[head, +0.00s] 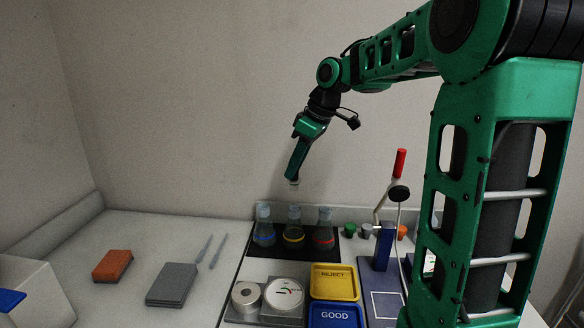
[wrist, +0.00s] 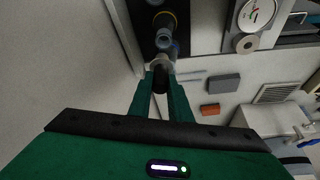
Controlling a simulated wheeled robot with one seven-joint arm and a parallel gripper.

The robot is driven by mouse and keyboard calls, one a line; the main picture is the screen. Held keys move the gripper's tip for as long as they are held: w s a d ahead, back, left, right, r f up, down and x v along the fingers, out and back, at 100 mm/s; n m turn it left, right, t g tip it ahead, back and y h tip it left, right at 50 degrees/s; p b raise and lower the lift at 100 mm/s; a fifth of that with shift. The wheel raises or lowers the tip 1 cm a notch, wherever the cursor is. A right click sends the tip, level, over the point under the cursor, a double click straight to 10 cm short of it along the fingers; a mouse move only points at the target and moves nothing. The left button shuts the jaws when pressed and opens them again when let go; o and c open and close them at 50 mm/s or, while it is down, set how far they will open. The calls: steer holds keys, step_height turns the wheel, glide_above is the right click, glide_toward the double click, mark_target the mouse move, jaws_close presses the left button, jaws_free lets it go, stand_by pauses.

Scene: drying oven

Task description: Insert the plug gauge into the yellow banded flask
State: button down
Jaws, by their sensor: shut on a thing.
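My gripper (head: 294,174) is shut on the plug gauge, which shows as a dark body (wrist: 160,82) between the fingers in the wrist view. A pale end of the gauge (head: 294,183) shows below the fingertips in the head view. The gripper points down and slightly left. The yellow banded flask (head: 293,238) stands upright in the middle of a row of three. In the head view its mouth appears below the gauge, with a clear gap between them. In the wrist view, flask mouths lie just beyond the fingertips; the gauge and fingers partly hide one.
A blue banded flask (head: 263,237) stands left of the yellow one and a red banded flask (head: 323,238) right. A lever stand with a red handle (head: 399,163) rises at right. REJECT (head: 334,283) and GOOD (head: 335,317) trays lie in front. The air around the gripper is clear.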

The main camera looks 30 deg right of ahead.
mark_target(295, 180)
steer(key=shift+f, duration=2.5)
steer(key=shift+f, duration=1.1)
stand_by(0.3)
steer(key=c, duration=1.1)
jaws_free()
steer(key=shift+r, duration=0.1)
steer(key=shift+r, duration=3.9)
steer(key=shift+s, duration=0.1)
